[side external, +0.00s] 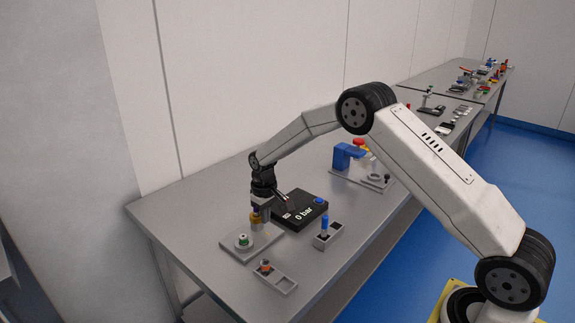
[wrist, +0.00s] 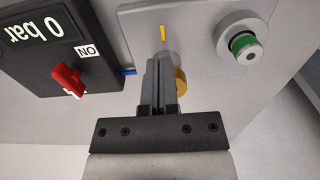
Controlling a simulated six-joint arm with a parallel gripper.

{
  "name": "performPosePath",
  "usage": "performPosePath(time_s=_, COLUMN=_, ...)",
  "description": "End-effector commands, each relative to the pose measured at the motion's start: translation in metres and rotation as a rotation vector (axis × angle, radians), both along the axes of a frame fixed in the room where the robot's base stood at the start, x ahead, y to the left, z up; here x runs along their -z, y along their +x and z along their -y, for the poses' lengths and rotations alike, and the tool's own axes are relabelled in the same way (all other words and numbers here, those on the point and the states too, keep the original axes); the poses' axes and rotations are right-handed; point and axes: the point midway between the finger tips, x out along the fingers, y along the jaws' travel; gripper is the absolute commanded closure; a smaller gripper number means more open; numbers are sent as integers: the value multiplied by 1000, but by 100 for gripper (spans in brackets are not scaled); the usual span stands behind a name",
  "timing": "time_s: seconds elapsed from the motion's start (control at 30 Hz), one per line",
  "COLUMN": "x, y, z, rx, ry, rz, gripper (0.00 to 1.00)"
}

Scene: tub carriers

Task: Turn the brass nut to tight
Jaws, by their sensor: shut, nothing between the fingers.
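The brass nut (side external: 256,217) stands on a grey base plate (side external: 236,254), just under my gripper in the side view. In the wrist view the nut (wrist: 181,82) shows only as a golden edge to the right of the fingers, which hide the rest. My gripper (wrist: 160,62) is shut and empty, with its fingers over or beside the nut; whether they touch it I cannot tell. A yellow mark (wrist: 162,33) lies on the plate beyond the fingertips. A black box (wrist: 53,50) reads "0 bar" and has a red knob (wrist: 67,80) by an "ON" label.
A green-ringed fitting (wrist: 243,45) stands on the same plate. A grey holder with a blue-topped piece (side external: 325,225) and a grey tray (side external: 283,284) with a copper-coloured piece are close by. A blue fixture (side external: 346,155) stands farther back. The table's left part is clear.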

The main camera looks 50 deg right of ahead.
Motion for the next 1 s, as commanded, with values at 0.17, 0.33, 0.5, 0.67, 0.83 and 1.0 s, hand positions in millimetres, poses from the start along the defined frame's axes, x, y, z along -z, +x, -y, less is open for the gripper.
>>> performPosePath(time_s=0.17, x=0, y=1, z=0, rx=0, ry=0, rz=-1, gripper=100)
performPosePath(time_s=0.33, x=0, y=3, z=-1, rx=0, ry=0, rz=0, gripper=100)
performPosePath(time_s=0.5, x=0, y=4, z=-1, rx=0, ry=0, rz=2, gripper=100)
performPosePath(time_s=0.67, x=0, y=5, z=-1, rx=0, ry=0, rz=3, gripper=100)
performPosePath(time_s=0.83, x=0, y=5, z=-3, rx=-1, ry=0, rz=4, gripper=100)
performPosePath(time_s=1.0, x=-1, y=5, z=-6, rx=-1, ry=0, rz=5, gripper=100)
